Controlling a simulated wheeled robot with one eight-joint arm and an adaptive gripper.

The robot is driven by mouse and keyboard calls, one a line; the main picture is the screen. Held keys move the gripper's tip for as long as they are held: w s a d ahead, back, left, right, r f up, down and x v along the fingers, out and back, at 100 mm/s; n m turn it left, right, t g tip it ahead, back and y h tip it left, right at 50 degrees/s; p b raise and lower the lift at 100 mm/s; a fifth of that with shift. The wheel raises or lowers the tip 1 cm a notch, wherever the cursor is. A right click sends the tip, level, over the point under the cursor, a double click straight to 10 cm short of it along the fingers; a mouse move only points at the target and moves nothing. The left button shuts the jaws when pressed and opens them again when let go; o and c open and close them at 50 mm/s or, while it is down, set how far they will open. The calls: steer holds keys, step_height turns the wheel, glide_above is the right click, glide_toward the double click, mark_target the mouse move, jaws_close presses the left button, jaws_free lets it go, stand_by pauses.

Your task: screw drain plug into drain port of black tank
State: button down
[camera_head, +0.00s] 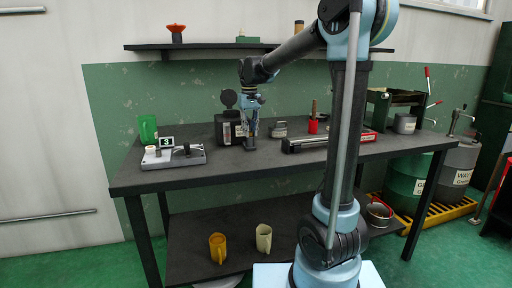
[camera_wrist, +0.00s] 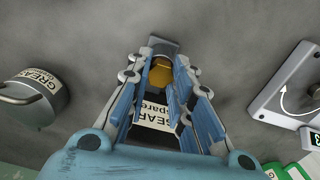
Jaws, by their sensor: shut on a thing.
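The black tank (camera_head: 229,128) stands at the back of the workbench with its round lid raised. My gripper (camera_head: 250,142) points down close in front of it and to its right, low over the bench top. In the wrist view my gripper (camera_wrist: 163,75) is shut on a brass-coloured round piece, which I take as the drain plug (camera_wrist: 160,72). A dark block shows at the fingertips. A white label reading "GEAR" and "spare" shows between the fingers; what it is fixed to is hidden. The drain port cannot be made out.
A grease tin (camera_wrist: 35,95) stands to the right of my gripper in the head view (camera_head: 278,130). A pale fixture with a handle (camera_head: 174,156) and a green jug (camera_head: 148,128) stand at left. A long dark rail device (camera_head: 328,140) lies at right. The front of the bench (camera_head: 235,175) is clear.

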steer(key=shift+a+m, duration=0.2)
steer(key=shift+m, duration=0.7)
steer(key=m, duration=0.3)
steer(key=shift+m, duration=1)
steer(key=m, duration=0.4)
steer(key=shift+m, duration=0.5)
